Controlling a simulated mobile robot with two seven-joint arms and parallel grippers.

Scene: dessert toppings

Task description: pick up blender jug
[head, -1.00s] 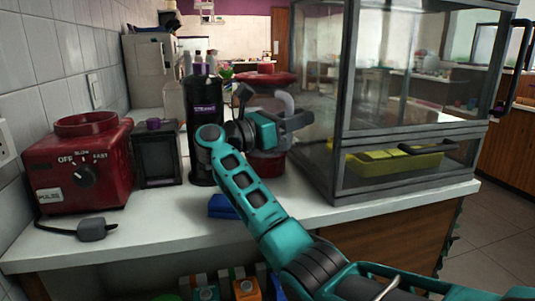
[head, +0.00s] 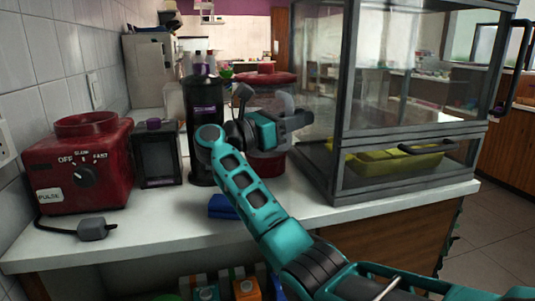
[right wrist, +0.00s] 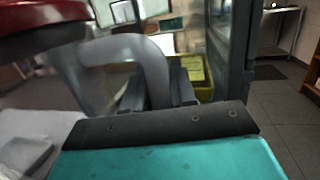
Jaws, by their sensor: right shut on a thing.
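The blender jug (head: 262,79) has a red lid, a clear body and a red bottom. It stands upright on the counter, left of the glass display case. My right gripper (head: 297,120) is in front of the jug's right side, shut on its clear handle, and partly hides the jug body. In the right wrist view the pale clear handle (right wrist: 132,48) curves down to the dark gripper fingers (right wrist: 165,88), with the red lid (right wrist: 40,18) at upper left. My left gripper is not in view.
The red blender base (head: 105,178) stands at the left of the counter (head: 150,235). A black bottle (head: 203,130) stands close left of the jug. The glass display case (head: 400,185) with a yellow tray (head: 365,166) is close on the right. A blue item (head: 223,207) lies in front.

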